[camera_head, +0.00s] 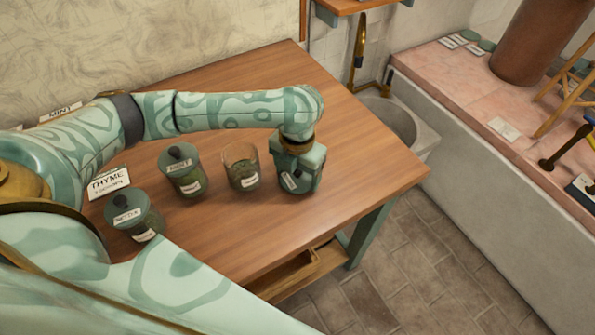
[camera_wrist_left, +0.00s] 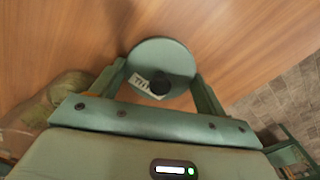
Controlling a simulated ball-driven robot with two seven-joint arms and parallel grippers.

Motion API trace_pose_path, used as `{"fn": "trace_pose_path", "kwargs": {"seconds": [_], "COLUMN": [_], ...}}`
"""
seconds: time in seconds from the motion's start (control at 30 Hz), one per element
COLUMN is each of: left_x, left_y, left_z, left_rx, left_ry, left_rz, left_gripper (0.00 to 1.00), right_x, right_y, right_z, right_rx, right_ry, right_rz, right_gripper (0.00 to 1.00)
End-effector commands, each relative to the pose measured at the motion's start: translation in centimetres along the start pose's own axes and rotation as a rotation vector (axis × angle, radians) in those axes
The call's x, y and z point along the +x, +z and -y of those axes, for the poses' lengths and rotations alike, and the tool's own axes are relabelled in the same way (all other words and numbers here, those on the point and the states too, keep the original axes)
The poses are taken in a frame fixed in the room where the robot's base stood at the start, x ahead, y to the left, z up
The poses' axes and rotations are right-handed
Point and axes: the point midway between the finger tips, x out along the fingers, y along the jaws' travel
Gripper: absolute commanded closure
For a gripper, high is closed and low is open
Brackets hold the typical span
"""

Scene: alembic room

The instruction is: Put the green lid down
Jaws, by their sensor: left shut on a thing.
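My left gripper (camera_head: 298,180) is over the right part of the wooden table, to the right of an open glass jar (camera_head: 241,168). It is shut on a round green lid (camera_wrist_left: 162,58) with a black knob and a white label, partly readable as "THY". The lid sits between both fingers in the left wrist view, with table wood around it. In the head view the gripper mostly hides the lid. I cannot tell whether the lid touches the table. My right gripper is not in view.
Two lidded jars stand left of the open one: a mint jar (camera_head: 187,178) and another (camera_head: 139,218) nearer. A thyme card (camera_head: 108,182) stands by them. The table (camera_head: 370,165) is clear right of the gripper, up to its edge. A stone basin (camera_head: 393,121) lies beyond.

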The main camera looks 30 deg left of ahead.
Motion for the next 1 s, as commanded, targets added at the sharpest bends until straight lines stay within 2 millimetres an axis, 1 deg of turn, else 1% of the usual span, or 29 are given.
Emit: {"fn": "trace_pose_path", "kwargs": {"seconds": [0.1,0.13,0.17,0.2,0.47,0.57,0.67,0.9,1.0], "left_x": [0.2,0.3,0.2,0.2,0.2,-0.4,-2.2,-8.1,-10.0], "left_y": [0.0,0.0,0.0,0.0,0.0,0.0,0.0,0.1,0.0], "left_z": [0.0,0.0,0.0,0.0,0.0,0.0,0.0,0.0,0.0], "left_rx": [-0.001,-0.001,0.0,0.0,-0.001,0.0,-0.001,0.001,0.0], "left_ry": [0.0,0.0,0.0,0.0,0.0,0.001,0.0,0.001,0.001], "left_rz": [-0.001,0.0,0.0,0.0,0.0,0.002,0.004,0.006,0.005], "left_gripper": [0.48,0.23,0.15,0.04,0.04,0.04,0.04,0.04,0.04], "right_x": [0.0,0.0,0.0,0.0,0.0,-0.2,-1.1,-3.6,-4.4], "right_y": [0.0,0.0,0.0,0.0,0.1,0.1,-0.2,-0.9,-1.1], "right_z": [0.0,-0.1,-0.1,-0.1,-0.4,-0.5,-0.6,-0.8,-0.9], "right_rx": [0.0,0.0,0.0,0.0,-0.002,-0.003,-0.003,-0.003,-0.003], "right_ry": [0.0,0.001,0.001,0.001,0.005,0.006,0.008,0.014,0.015], "right_rz": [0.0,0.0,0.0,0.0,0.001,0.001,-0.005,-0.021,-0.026], "right_gripper": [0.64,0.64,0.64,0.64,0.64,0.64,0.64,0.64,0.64]}}
